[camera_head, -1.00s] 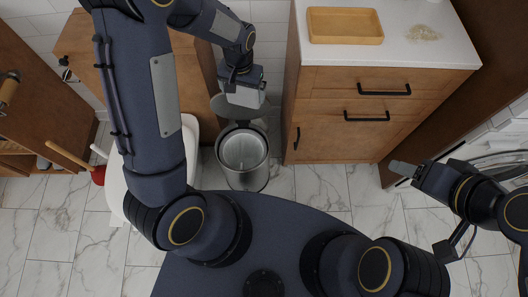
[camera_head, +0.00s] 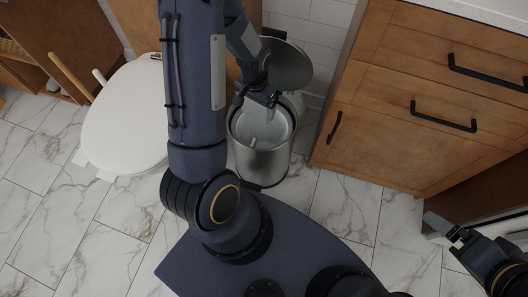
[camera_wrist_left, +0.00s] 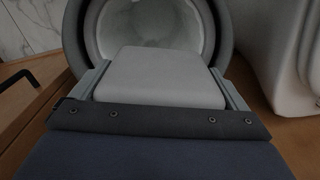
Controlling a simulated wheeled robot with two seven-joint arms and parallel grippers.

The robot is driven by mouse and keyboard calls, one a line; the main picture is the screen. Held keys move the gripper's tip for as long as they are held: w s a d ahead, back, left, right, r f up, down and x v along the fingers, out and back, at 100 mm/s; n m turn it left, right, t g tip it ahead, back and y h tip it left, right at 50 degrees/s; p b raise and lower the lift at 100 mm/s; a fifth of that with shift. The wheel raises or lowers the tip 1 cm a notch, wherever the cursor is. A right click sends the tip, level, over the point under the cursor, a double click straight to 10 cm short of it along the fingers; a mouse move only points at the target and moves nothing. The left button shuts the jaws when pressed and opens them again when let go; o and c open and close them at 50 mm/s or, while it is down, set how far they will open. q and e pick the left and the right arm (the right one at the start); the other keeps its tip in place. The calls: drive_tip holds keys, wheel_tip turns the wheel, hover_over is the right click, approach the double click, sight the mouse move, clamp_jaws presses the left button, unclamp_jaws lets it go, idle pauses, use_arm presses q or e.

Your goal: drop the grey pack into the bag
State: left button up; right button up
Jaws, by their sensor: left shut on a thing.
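My left gripper (camera_head: 258,108) is over the mouth of a round steel bin (camera_head: 262,162), pointing down into it. In the left wrist view it is shut on the grey pack (camera_wrist_left: 160,76), a pale block with rounded corners held between the two fingers. The pale bag (camera_wrist_left: 150,22) lines the inside of the bin, beyond the pack in that view. Its inside (camera_head: 276,126) also shows in the head view. The arm partly hides the pack there. My right gripper (camera_head: 443,226) is at the lower right, away from the bin; its finger gap is unclear.
The bin's round lid (camera_head: 287,66) stands open at its back. A wooden cabinet (camera_head: 395,120) with black handles stands close on the right. A white toilet (camera_head: 122,118) is on the left. Marble floor (camera_head: 85,225) is clear in front of it.

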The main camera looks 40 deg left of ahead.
sight(256, 116)
use_arm(q)
drive_tip(key=shift+f+b, duration=2.4)
drive_tip(key=shift+f, duration=0.75)
drive_tip(key=shift+r, duration=0.1)
drive_tip(key=o, duration=0.6)
wheel_tip(256, 116, up, 7)
drive_tip(key=p, duration=0.3)
drive_tip(key=shift+r, duration=0.4)
